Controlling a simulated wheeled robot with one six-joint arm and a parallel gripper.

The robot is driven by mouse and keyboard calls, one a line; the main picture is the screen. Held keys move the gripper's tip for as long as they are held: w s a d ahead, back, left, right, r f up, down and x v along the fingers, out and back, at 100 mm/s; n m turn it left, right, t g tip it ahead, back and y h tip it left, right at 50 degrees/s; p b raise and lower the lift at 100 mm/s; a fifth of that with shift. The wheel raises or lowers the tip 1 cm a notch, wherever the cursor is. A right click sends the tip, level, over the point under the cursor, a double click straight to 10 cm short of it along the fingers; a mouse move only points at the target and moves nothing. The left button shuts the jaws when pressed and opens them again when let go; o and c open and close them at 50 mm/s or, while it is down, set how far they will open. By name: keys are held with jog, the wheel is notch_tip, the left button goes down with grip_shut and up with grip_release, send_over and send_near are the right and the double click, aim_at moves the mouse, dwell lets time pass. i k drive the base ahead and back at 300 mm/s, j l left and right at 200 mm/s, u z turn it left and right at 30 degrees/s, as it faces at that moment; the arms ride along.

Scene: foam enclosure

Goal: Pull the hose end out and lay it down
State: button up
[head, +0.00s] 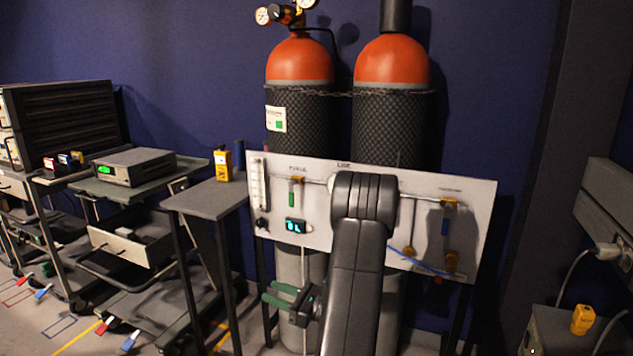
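A thin blue hose (420,263) runs across the lower right of the white panel (470,225). Which end is loose, I cannot tell. My gripper (270,292) is below the panel's left half, with its green fingers pointing left. The fingers look apart, with nothing seen between them. It is well to the left of the blue hose and apart from it. My arm hides the panel's middle.
Two orange-topped gas cylinders (392,62) stand chained behind the panel. A small grey table (208,198) with a yellow meter (222,165) is to the left, beside carts with instruments. At right, a box (560,325) carries a yellow device (583,319) and cables.

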aim_at(451, 263)
jog(key=i+j+z, duration=0.1)
jog(key=z, duration=0.3)
jog(key=i+j+z, duration=0.2)
jog(key=z, duration=0.15)
jog(key=i+j+z, duration=0.1)
jog(key=z, duration=0.3)
jog(key=i+j+z, duration=0.1)
jog(key=j+z, duration=0.7)
jog(key=i+j+z, duration=0.1)
jog(key=j+z, duration=0.65)
jog(key=k+j+z, duration=0.1)
jog(key=j+z, duration=0.3)
